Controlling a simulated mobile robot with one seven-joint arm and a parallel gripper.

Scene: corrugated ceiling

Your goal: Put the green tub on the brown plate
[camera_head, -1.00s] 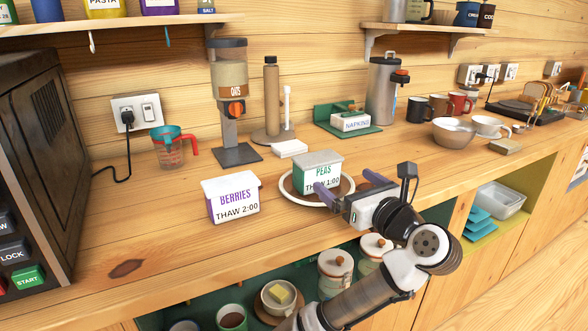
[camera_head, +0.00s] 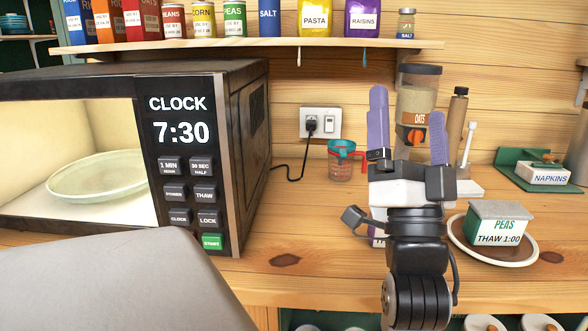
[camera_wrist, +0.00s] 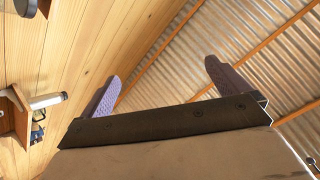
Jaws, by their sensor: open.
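The green tub, labelled PEAS and THAW 1:00 (camera_head: 497,228), sits upright on the brown plate with a pale rim (camera_head: 524,254), on the wooden counter at right in the head view. My gripper (camera_head: 408,105) is open and empty, with its two purple fingers pointing up. It is raised left of the tub and plate, clear of both. In the wrist view my gripper (camera_wrist: 160,72) has nothing between its fingers, and neither tub nor plate shows. The purple-lettered BERRIES tub is almost wholly hidden behind my gripper.
A microwave (camera_head: 258,140) stands at left, its lit interior showing a pale plate (camera_head: 100,178). A measuring cup (camera_head: 341,168), an oats dispenser (camera_head: 418,85) and a napkin holder (camera_head: 545,173) stand behind. A shelf of containers (camera_head: 250,47) hangs above. Corrugated ceiling fills the wrist view's right side.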

